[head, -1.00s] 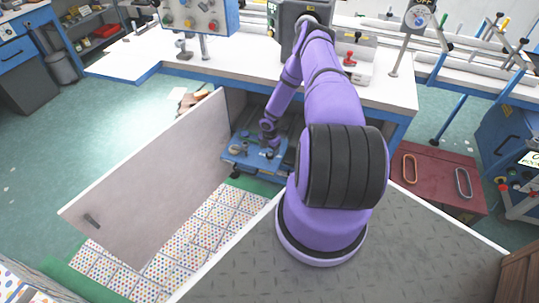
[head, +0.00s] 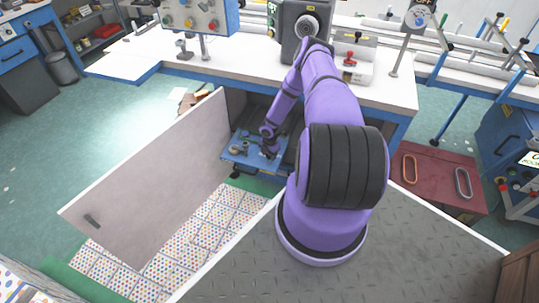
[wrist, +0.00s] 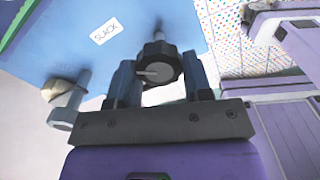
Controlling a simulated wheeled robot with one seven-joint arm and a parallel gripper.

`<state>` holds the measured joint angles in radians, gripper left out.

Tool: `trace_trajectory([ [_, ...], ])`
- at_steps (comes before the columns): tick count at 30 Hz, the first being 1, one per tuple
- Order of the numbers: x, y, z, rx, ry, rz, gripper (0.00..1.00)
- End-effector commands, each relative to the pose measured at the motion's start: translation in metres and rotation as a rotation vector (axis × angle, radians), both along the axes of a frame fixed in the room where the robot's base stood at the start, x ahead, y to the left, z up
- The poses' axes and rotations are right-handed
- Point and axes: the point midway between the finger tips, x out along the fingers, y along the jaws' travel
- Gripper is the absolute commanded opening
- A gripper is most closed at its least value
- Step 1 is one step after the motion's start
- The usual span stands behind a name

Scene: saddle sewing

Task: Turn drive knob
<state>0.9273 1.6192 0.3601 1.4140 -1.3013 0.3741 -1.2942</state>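A black lobed knob (wrist: 158,64) with a white pointer line stands on a blue panel (wrist: 60,45) in the wrist view. A white "SLACK" label (wrist: 107,31) is on the panel beside it. My gripper (wrist: 160,82) has one finger on each side of the knob, very close to it; I cannot tell whether both fingers press on it. In the head view my gripper (head: 270,150) is down at the blue unit (head: 240,165) under the bench, and the arm hides the knob there.
An open cabinet door (head: 155,180) stands left of the blue unit. The white bench top (head: 255,65) is above it, with a grey machine (head: 290,25). A grey bolt-like post (wrist: 70,100) sticks out left of my gripper. A red box (head: 435,180) is at right.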

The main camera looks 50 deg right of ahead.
Motion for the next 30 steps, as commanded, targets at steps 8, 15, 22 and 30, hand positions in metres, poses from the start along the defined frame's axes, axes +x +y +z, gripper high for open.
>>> trace_trajectory([
  [8,0.0007,0.0,0.0004,-0.001,0.0,-0.038,0.22],
  [15,0.0013,0.0007,0.0001,-0.001,0.001,-0.174,0.22],
  [22,0.0026,0.0009,0.0002,0.0,0.0,-0.382,0.22],
  [30,0.0033,0.0003,0.0001,0.001,-0.001,-0.64,0.22],
])
